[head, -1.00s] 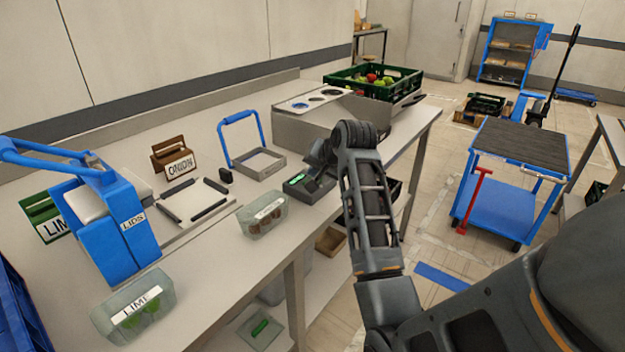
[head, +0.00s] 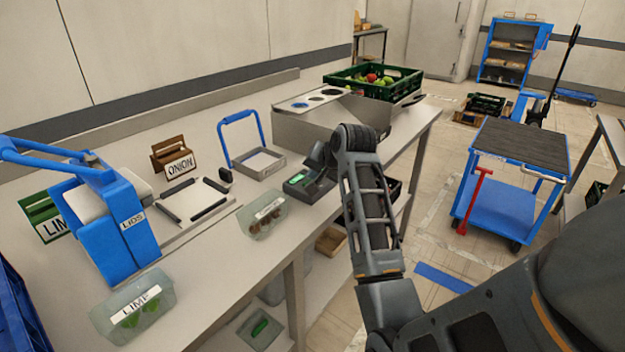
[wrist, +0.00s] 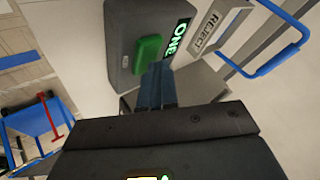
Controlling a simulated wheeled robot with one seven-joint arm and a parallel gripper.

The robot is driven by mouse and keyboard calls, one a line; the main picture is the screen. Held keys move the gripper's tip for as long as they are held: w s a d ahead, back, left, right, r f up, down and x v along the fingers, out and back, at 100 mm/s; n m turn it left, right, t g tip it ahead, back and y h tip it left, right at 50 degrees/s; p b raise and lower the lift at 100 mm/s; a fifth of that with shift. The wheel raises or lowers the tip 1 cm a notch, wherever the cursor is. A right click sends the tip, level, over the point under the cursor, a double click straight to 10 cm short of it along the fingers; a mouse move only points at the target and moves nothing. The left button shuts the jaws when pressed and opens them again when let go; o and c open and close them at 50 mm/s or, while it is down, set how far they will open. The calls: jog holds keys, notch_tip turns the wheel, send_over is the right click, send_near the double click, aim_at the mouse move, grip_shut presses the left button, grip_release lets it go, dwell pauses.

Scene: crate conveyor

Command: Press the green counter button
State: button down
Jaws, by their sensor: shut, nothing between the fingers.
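The counter is a dark grey box (head: 300,193) on the workbench, in front of the blue-handled tray. In the wrist view its green button (wrist: 149,50) stands on the dark counter face, beside a lit display (wrist: 178,38) reading "ONE". My gripper (wrist: 157,68) is shut and empty. Its fingertips appear just below the button in the wrist view, overlapping its lower edge; I cannot tell whether they touch it. In the head view my wrist hangs over the counter's back right side, and the fingertips are hidden there.
A tray labelled REJECT with a blue handle (head: 240,128) stands behind the counter. A clear tub (head: 262,217) sits to the left. A steel housing (head: 300,130) and a green produce crate (head: 345,78) stand beyond. A blue cart (head: 500,200) is on the right.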

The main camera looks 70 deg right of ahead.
dwell(0.4)
jog(key=shift+r+p, duration=0.9)
jog(key=shift+p, duration=0.2)
notch_tip(320, 180, up, 3)
jog(key=p, duration=0.3)
jog(key=shift+r+p, duration=0.55)
jog(key=shift+r, duration=0.45)
